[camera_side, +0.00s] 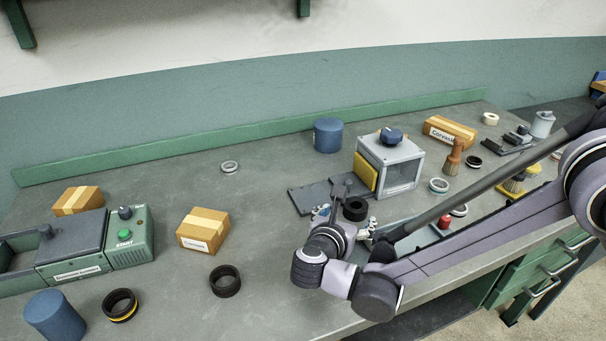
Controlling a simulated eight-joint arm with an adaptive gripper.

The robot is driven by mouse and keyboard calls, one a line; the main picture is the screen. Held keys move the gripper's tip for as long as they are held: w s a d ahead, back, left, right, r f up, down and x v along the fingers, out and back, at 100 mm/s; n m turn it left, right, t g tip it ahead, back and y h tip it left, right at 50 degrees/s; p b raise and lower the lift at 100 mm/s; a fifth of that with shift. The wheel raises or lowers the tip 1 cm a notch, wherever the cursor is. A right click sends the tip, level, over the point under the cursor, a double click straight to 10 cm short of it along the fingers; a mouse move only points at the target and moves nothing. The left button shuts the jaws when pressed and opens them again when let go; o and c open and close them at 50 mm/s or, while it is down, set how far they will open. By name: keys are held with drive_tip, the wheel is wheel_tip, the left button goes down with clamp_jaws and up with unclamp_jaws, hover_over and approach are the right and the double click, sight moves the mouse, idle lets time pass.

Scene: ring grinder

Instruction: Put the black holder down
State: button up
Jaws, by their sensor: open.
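A black ring-shaped piece (355,208), which looks like the black holder, is at the front edge of a dark flat plate (311,198) in front of the grey box machine. My gripper (345,219) is open, with its fingers spread to either side of this piece. Whether a finger touches it, and whether it rests fully on the surface, I cannot tell. My wrist hides part of the area below it. Another black ring (225,281) and a black ring with a yellow band (120,305) lie on the workbench at the front left.
The grey box machine (391,164) with a blue knob stands behind my gripper. A green unit (128,237) with a start button is at the left. Cartons (203,230) and a blue cylinder (328,135) stand around. Brushes and small rings crowd the right.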

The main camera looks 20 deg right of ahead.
sight(355, 207)
drive_tip(key=shift+x, duration=4)
drive_tip(key=shift+a+f, duration=0.1)
drive_tip(key=shift+f, duration=0.05)
drive_tip(key=c, duration=1.4)
drive_tip(key=shift+r, duration=0.55)
wheel_tip(355, 207, up, 3)
drive_tip(key=shift+r, duration=0.2)
drive_tip(key=s+d+r+n+t+y, duration=0.1)
drive_tip(key=s+d+r+n+y, duration=0.1)
drive_tip(key=d, duration=0.5)
drive_tip(key=s+d+r+n+t+y, duration=0.2)
drive_tip(key=s+d+r+n+y, duration=0.1)
drive_tip(key=s+d, duration=0.3)
drive_tip(key=shift+s+d+r+n+y, duration=0.2)
drive_tip(key=shift+d+r+n+y, duration=0.1)
drive_tip(key=shift+d+r, duration=0.35)
